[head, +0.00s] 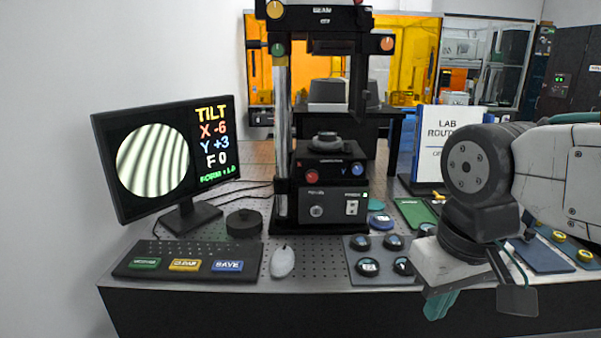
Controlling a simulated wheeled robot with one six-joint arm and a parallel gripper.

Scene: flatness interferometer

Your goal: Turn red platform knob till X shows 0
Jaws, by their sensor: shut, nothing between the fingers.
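The red platform knob (312,177) is on the left of the black platform's front, under the central stage of the interferometer (281,150). A blue knob (358,169) marked Y is on the right of the same block. The monitor (165,160) at left shows curved fringes and the text TILT, X -6, Y +3, F 0. My gripper (440,304) is low at the right, pointing down by the table's front edge, well apart from the red knob. Its teal fingertips are together and hold nothing; the wrist partly hides them.
A keyboard (190,250) with coloured keys, a white mouse (283,263) and a dark round puck (244,223) lie on the perforated table. A tray of round optics (361,252) lies in front right of the instrument. A lab sign (447,122) stands behind my arm.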

